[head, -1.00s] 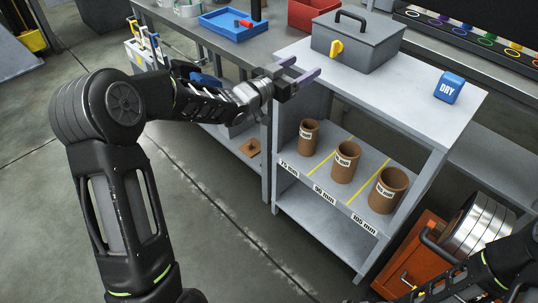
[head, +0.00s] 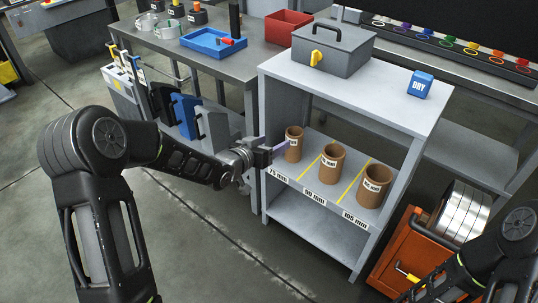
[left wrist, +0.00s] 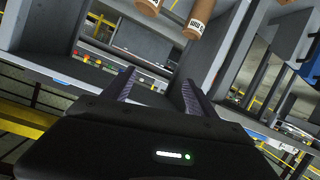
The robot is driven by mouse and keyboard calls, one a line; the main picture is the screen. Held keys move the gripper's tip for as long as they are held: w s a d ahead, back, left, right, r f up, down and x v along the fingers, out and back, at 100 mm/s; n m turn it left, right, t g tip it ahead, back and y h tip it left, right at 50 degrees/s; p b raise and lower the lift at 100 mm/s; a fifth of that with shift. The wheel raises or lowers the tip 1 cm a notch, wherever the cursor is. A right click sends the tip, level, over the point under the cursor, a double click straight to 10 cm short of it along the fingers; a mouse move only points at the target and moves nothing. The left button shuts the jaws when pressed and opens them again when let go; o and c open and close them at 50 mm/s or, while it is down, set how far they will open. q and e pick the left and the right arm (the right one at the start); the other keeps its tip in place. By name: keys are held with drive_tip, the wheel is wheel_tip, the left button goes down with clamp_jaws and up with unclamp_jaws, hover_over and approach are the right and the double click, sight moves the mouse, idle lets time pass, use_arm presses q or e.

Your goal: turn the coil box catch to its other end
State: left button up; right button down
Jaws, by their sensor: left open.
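The coil box (head: 331,50) is a grey lidded box with a dark handle, standing on top of the grey shelf unit. Its yellow catch (head: 317,59) is on the front face toward the left. My left gripper (head: 283,150) is in front of the shelf unit's left side, below the top and well below the catch. In the left wrist view its two purple fingers (left wrist: 155,92) are apart with nothing between them. My right arm shows at the lower right of the head view, but its gripper cannot be made out.
Brown tubes (head: 332,163) stand on the shelf close to my left gripper. A blue DRY block (head: 421,84) sits at the top's right. A blue tray (head: 213,43) and red bin (head: 288,28) are on the bench behind. An orange cabinet (head: 407,256) stands at lower right.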

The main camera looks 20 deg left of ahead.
use_arm(q)
drive_tip(key=shift+s+d+f+g, duration=0.15)
drive_tip(key=shift+s+f, duration=0.25)
drive_tip(key=shift+f, duration=0.2)
drive_tip(key=shift+s+d+f+g, duration=0.15)
drive_tip(key=shift+s+f, duration=0.2)
drive_tip(key=shift+f, duration=0.25)
drive_tip(key=s+d+f+n+g, duration=0.1)
drive_tip(key=s+d+f+g, duration=0.2)
drive_tip(key=s+f, duration=0.55)
drive_tip(key=s+d+f+n+g, duration=0.2)
drive_tip(key=s+d+f+g, duration=0.1)
drive_tip(key=s+f, duration=0.55)
drive_tip(key=s+d+f+g, duration=0.3)
drive_tip(key=s+f, duration=0.1)
drive_tip(key=s, duration=0.6)
drive_tip(key=s+d+f+g+p, duration=0.1)
drive_tip(key=s+d+f+g, duration=0.2)
drive_tip(key=s, duration=0.7)
drive_tip(key=shift+s+d+f, duration=0.3)
drive_tip(key=shift+d+f, duration=0.05)
drive_tip(key=shift+f, duration=0.05)
